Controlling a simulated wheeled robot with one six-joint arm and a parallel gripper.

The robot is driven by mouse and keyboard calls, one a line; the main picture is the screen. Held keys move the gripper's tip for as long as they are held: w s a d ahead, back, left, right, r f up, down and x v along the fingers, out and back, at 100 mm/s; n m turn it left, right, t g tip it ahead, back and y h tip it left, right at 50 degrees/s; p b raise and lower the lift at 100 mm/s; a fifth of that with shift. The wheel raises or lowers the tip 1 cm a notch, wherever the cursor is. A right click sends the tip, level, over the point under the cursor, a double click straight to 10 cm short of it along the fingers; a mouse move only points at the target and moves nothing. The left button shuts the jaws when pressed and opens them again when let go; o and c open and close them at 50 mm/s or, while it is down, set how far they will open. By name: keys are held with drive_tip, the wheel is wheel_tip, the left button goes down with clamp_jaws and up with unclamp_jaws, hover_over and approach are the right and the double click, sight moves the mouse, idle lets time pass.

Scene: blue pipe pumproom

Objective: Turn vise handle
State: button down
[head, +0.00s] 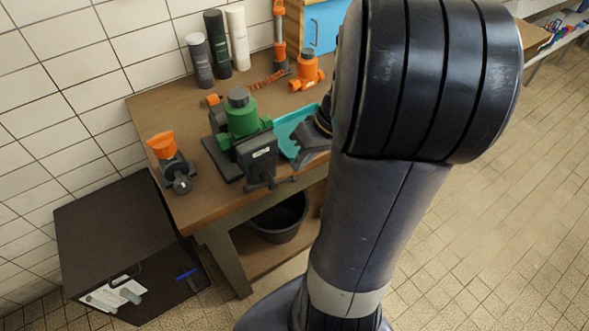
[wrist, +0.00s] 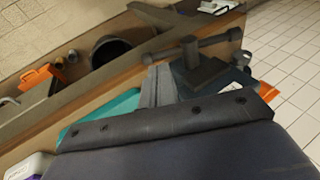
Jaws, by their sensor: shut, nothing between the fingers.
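The vise (head: 257,160) is a dark grey block with a label, at the front of the bench in the head view. Its handle (head: 268,184) is a dark crossbar low at the bench front. In the wrist view the handle (wrist: 190,48) is a bar with knobbed ends, and the vise (wrist: 213,75) shows behind it. My gripper (head: 303,155) is just right of the vise in the head view. In the wrist view its grey fingers (wrist: 158,86) are shut and empty, near the handle's left end. I cannot tell whether they touch it.
A green part with a grey cap (head: 240,112) stands at the vise. A teal tray (head: 285,125) lies close behind my gripper. Orange-and-grey fittings (head: 166,150) stand at the bench's left end. A black bucket (head: 279,217) is below. A dark cabinet (head: 115,235) stands left; open floor lies right.

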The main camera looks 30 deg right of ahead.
sight(294, 181)
drive_tip(key=shift+x, duration=2)
drive_tip(key=shift+d+f+y+b, duration=0.1)
drive_tip(key=shift+f+y+b, duration=0.2)
drive_tip(key=shift+y+b, duration=0.15)
drive_tip(key=f+y+b, duration=0.2)
drive_tip(key=y, duration=0.1)
drive_tip(key=shift+m+b, duration=0.3)
drive_tip(key=shift+b, duration=0.05)
drive_tip(key=f+y+b, duration=0.1)
drive_tip(key=y, duration=0.1)
drive_tip(key=y+b, duration=0.1)
drive_tip(key=shift+f+y+b, duration=0.35)
drive_tip(key=shift+b, duration=0.05)
drive_tip(key=shift+s+f+b+x, duration=0.1)
drive_tip(key=shift+s+b+x, duration=0.1)
drive_tip(key=shift+b+x, duration=0.75)
drive_tip(key=shift+s+f+b+x, duration=0.1)
drive_tip(key=shift+s+b+x, duration=0.05)
drive_tip(key=shift+b+x, duration=0.8)
drive_tip(key=shift+s+f+b+x, duration=0.1)
drive_tip(key=shift+s+b+x, duration=0.1)
drive_tip(key=shift+b+x, duration=0.7)
drive_tip(key=shift+r, duration=0.1)
